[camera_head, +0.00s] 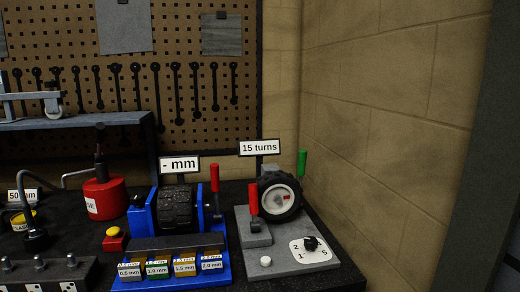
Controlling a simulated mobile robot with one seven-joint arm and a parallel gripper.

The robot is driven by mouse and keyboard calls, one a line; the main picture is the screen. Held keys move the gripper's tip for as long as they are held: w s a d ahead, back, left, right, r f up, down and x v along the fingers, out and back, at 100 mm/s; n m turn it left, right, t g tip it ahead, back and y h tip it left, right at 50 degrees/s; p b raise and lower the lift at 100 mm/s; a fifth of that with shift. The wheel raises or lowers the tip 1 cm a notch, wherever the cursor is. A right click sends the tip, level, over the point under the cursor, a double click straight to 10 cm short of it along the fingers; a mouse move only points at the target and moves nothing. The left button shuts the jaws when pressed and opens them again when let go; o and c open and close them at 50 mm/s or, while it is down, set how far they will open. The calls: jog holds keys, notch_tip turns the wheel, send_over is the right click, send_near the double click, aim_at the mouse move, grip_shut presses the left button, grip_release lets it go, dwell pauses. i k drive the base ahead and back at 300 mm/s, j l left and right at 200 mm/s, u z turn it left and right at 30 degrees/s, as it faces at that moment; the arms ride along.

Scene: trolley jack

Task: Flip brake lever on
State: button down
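Two levers with red handles show in the head view. One red-handled lever (253,201) stands nearly upright on the grey base (285,259), left of a black-tyred wheel (265,193). The other red-handled lever (215,178) stands upright at the right side of a blue fixture (141,221). No label marks either as the brake lever. A green handle (302,163) rises at the wheel's right. A black knob (310,243) sits on a white numbered dial on the base. My gripper is not in view.
A "15 turns" sign (259,148) stands behind the wheel. A red can (104,198), a red box with a yellow button (113,238) and labelled blocks are to the left. A brick wall (390,130) closes the right side. A pegboard with tools hangs behind.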

aim_at(254, 203)
jog(key=j+z, duration=0.75)
jog(key=j, duration=0.1)
